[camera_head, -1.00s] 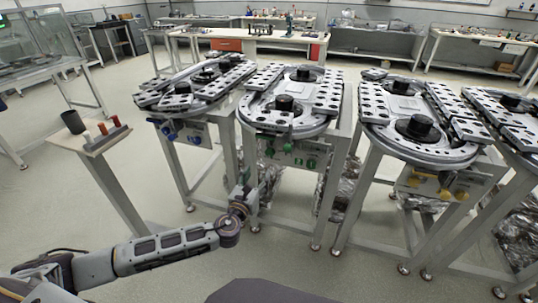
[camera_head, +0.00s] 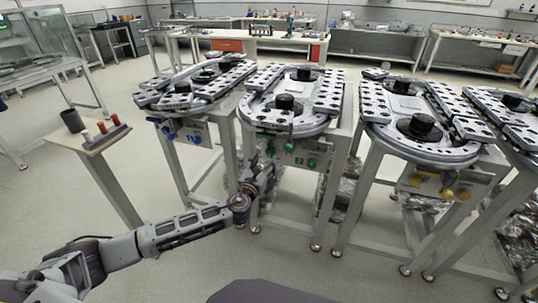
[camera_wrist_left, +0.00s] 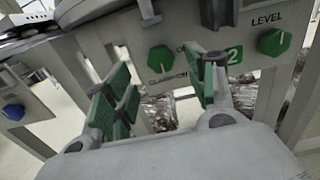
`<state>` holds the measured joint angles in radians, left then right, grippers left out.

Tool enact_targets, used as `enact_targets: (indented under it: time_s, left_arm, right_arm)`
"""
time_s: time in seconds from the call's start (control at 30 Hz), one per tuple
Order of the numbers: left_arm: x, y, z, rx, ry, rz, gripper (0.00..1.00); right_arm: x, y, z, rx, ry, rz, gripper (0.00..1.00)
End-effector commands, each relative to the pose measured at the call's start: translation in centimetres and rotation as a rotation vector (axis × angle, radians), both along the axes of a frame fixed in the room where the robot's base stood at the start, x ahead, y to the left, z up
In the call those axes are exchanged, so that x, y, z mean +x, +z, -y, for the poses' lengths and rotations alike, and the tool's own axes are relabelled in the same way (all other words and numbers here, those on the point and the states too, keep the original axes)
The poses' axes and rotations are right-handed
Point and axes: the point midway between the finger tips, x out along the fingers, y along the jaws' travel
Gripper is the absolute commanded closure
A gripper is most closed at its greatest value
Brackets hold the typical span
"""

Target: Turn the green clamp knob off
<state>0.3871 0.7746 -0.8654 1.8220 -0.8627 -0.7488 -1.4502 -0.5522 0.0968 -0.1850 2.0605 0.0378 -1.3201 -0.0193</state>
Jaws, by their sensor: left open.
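A green knob (camera_wrist_left: 161,58), with a partly readable label below it, is on the grey front panel of the green-marked ring track station. In the left wrist view it appears between the two fingers of my left gripper (camera_wrist_left: 166,72). The fingers have green pads, stand apart and hold nothing. A second green knob (camera_wrist_left: 274,41) sits to the right under the word LEVEL. In the head view my left gripper (camera_head: 267,160) is at the left end of this panel, partly covering it. Green knobs (camera_head: 312,163) show to its right. My right gripper is out of view.
Blue knobs (camera_head: 168,134) are on the station to the left, yellow ones (camera_head: 417,180) to the right. Table legs stand close below. A small side table (camera_head: 86,138) is at left.

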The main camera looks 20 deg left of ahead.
Motion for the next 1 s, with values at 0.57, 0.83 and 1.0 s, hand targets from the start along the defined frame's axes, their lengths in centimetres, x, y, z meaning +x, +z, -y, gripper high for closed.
enact_targets:
  time_s: [0.57, 0.83, 1.0]
  left_arm:
    - [5.4, 0.0, 0.2, 0.000, 0.000, 0.002, 0.44]
    - [6.1, 0.0, 0.2, 0.000, -0.001, 0.000, 0.44]
    - [6.1, 0.0, 0.2, -0.001, -0.001, 0.000, 0.44]
  right_arm:
    - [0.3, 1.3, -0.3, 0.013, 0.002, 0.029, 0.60]
    - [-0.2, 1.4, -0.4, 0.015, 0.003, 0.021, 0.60]
    - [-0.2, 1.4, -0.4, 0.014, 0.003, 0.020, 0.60]
